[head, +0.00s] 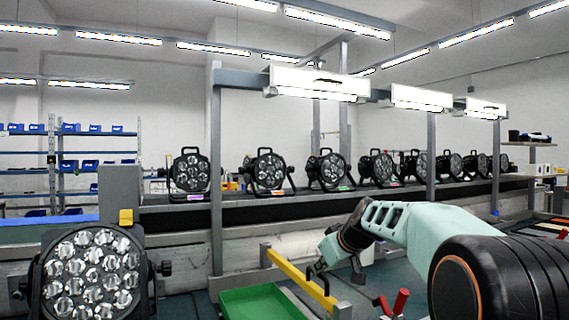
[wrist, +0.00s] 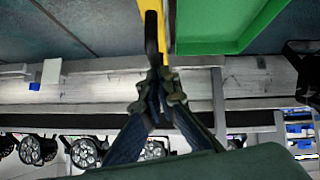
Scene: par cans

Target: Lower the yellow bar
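The yellow bar (head: 298,277) slopes down to the right in front of the conveyor in the head view. Its left end is at a post by the conveyor and its right end is near a grey post. My gripper (head: 314,268) is at the bar's middle, reaching in from the right. In the wrist view the yellow bar (wrist: 152,18) runs up from my fingertips (wrist: 157,80). The fingers are close together on a dark piece at the bar, which looks like its handle. The fingers hide part of the contact.
A green tray (head: 258,303) lies just below the bar, and red-handled parts (head: 400,301) stand to its right. A large par can (head: 92,273) is at the front left. Several par cans (head: 268,172) stand along the conveyor (head: 240,216) behind. Blue-bin shelves (head: 98,160) are far left.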

